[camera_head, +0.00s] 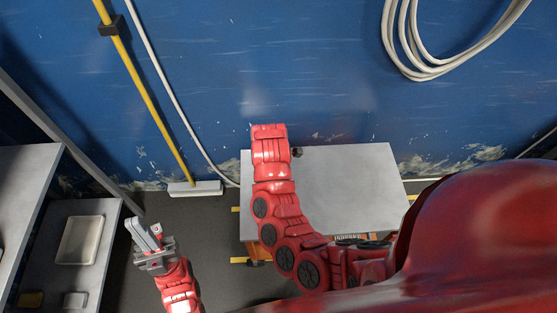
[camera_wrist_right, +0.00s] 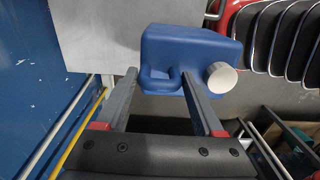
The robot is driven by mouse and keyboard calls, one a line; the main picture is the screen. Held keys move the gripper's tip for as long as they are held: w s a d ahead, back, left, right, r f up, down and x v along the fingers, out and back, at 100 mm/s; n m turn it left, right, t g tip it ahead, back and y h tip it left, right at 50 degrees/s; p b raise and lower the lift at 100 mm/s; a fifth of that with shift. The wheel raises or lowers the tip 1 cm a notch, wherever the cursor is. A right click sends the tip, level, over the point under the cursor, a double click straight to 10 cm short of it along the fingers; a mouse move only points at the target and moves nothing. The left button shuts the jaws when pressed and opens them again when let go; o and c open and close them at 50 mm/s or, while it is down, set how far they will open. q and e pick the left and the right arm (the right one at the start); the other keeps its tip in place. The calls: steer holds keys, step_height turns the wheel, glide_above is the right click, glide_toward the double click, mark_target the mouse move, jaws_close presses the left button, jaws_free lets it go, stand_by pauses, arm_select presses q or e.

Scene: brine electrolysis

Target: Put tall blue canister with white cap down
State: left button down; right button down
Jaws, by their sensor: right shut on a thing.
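The blue canister (camera_wrist_right: 190,58) with its white cap (camera_wrist_right: 221,77) shows in the right wrist view. My right gripper (camera_wrist_right: 160,85) is shut on it, with the handle loop between the fingers. The canister overlaps the edge of a grey surface in that view; I cannot tell whether it touches it. In the head view my right arm reaches over the grey table (camera_head: 345,185), and the canister and right gripper are hidden there. My left gripper (camera_head: 147,235) is away at the lower left, its fingers close together; whether they are shut is unclear.
The visible table top is bare except for a small dark thing (camera_head: 297,151) beside my right arm. A blue wall (camera_head: 270,70) stands behind it. A yellow pole (camera_head: 150,90) rises at the left. A shelf with a pale tray (camera_head: 81,240) is at the far left.

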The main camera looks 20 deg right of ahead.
steer(key=w+d+p, duration=0.1)
steer(key=w+d, duration=0.3)
steer(key=w, duration=0.4)
steer(key=shift+d+f, duration=0.25)
steer(key=shift+f, duration=0.1)
step_height(320, 180, down, 4)
steer(key=shift+s+r+p, duration=0.1)
steer(key=shift+r+p, duration=0.15)
steer(key=shift+p, duration=0.05)
steer(key=shift+f, duration=0.1)
jaws_free()
